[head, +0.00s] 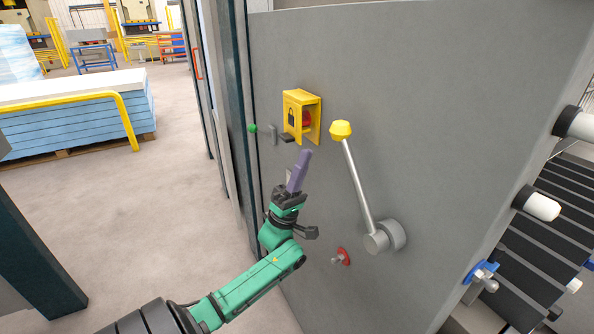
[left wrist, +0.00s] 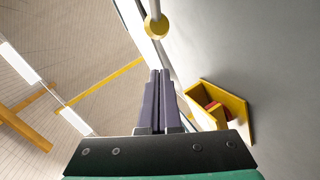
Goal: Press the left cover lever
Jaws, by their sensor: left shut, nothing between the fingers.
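A lever with a yellow knob (head: 340,130) and a grey metal rod (head: 358,188) stands on the grey panel, its round hub (head: 384,237) at the lower end. The rod leans up and slightly left. My left gripper (head: 306,156) is shut and empty, its purple fingers pointing up, left of the rod and below the yellow knob. No contact with the lever shows. In the left wrist view the shut fingers (left wrist: 158,75) point towards a yellow knob (left wrist: 156,27) on a rod; I cannot tell whether it is the same lever. My right gripper is out of view.
A yellow box (head: 293,110) with a padlock sign and a red part inside sits just above my gripper; it also shows in the left wrist view (left wrist: 236,112). A red knob (head: 343,256) is lower on the panel. Rollers (head: 541,205) stand at the right.

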